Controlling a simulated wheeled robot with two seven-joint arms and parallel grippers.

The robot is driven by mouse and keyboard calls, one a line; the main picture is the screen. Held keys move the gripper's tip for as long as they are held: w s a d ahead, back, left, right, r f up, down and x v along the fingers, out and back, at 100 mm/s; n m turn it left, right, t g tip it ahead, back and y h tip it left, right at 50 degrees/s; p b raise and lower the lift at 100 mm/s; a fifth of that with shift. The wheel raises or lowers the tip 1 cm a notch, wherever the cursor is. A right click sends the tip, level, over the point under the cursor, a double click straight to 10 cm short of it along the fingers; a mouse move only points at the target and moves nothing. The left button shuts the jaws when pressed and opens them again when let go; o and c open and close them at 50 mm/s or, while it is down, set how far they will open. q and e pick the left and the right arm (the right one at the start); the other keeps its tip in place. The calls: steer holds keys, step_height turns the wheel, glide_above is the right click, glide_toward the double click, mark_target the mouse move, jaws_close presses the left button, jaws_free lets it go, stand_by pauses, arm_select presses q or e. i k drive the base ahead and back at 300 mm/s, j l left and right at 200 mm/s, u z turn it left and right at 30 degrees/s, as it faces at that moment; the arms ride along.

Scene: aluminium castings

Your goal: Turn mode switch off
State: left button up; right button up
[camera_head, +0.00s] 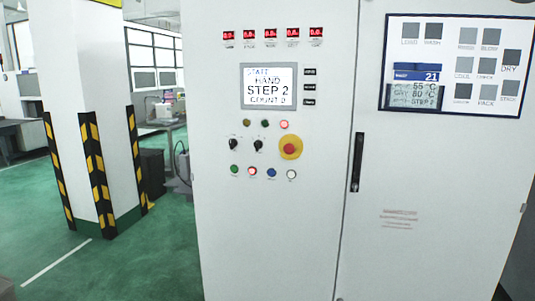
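A light grey control cabinet (260,220) fills the middle of the head view. Two black rotary switches sit side by side on its panel, a left one (234,144) and a right one (258,145). Their labels are too small to read, so I cannot tell which is the mode switch or its exact setting. Neither of my grippers is in view.
A red emergency button (290,147) on a yellow base is right of the switches. Several coloured buttons and lamps surround them. A black door handle (357,162) is farther right. A striped pillar (95,130) stands left; green floor (140,255) is clear in front.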

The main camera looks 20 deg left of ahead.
mark_target(233, 143)
steer(key=i+j, duration=0.15)
steer(key=j, duration=0.25)
steer(key=i+j, duration=0.1)
steer(key=j, duration=0.3)
steer(key=i+j, duration=0.15)
steer(key=j, duration=0.3)
steer(key=i+j, duration=0.15)
steer(key=j, duration=0.25)
